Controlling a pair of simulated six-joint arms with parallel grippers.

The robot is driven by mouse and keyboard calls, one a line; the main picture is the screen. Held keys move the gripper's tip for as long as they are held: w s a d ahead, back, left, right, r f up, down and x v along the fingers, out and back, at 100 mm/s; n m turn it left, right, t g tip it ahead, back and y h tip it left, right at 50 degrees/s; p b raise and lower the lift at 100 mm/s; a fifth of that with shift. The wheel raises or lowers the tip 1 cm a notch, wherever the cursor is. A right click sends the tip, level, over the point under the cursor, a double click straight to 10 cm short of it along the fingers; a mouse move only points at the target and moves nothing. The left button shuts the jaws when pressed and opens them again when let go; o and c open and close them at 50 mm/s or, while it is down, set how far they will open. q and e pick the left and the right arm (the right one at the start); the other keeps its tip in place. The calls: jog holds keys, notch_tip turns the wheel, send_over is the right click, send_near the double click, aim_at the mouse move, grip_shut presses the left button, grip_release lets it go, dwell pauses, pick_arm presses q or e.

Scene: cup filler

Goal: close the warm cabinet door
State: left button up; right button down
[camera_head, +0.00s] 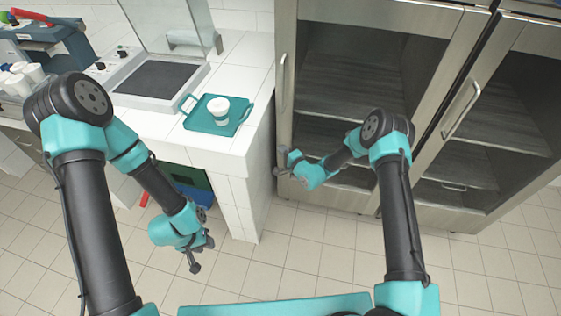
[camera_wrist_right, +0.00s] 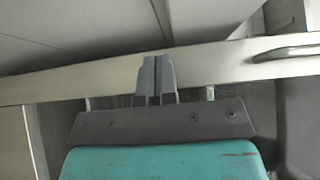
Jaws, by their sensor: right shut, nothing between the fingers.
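A steel cabinet with glass-paneled doors stands at the right of the head view. Its left door (camera_head: 287,120) has a vertical handle (camera_head: 283,82) on its left stile. This door looks shut or nearly shut; a small gap cannot be ruled out. My right gripper (camera_head: 280,163) is at the lower part of that stile, below the handle. In the right wrist view its fingers (camera_wrist_right: 156,78) are together and empty, in front of a pale metal frame bar (camera_wrist_right: 105,82); contact is unclear. My left gripper (camera_head: 200,256) hangs low over the floor, its jaw opening unclear.
A second cabinet door (camera_head: 495,38) with a handle (camera_head: 462,108) is at the right. A white tiled counter (camera_head: 240,75) stands left of the cabinet, with a teal tray (camera_head: 200,120) holding a white lidded cup (camera_head: 218,108). The tiled floor in front is clear.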

jog(key=s+a, duration=0.2)
jog(key=s, duration=0.3)
jog(key=shift+s, duration=0.35)
jog(key=s+f+n+g+y, duration=0.1)
jog(key=s+f+n+g, duration=0.15)
jog(key=s+g, duration=0.75)
jog(key=s+f+n+g+y, duration=0.1)
jog(key=s+n+g, duration=0.3)
jog(key=s, duration=1.1)
jog(key=s+d+f+n+g+h, duration=0.1)
jog(key=s+d+g+h, duration=0.35)
jog(key=s+d, duration=0.55)
jog(key=w+d+r+n+t+h, duration=0.2)
jog(key=w+d+t+h, duration=0.1)
jog(key=d, duration=0.4)
jog(key=shift+w+d+r+t, duration=0.2)
jog(key=shift+d+t, duration=0.1)
jog(key=shift+t, duration=0.35)
